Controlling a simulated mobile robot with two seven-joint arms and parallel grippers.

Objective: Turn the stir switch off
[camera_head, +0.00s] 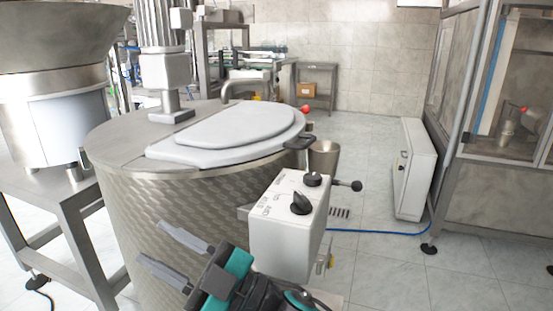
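A white control box (287,240) is fixed to the front right of the large steel vat. Two black rotary knobs sit on its sloped top: a nearer knob (301,203) and a farther knob (313,179). Small lettering runs along the left of the knobs, and the nearer knob has an OFF mark beside it. The lettering is too small to read surely. My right gripper (152,240) is in front of the vat, left of and below the box. Its two grey fingers are apart with nothing between them. It touches neither knob. My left gripper is out of view.
The steel vat (190,215) with a pale lid (235,135) fills the centre. A lever with a black ball (355,186) sticks out right of the box. A white cabinet (413,168) stands on the right, with open floor before it. A blue cable (380,232) crosses the floor.

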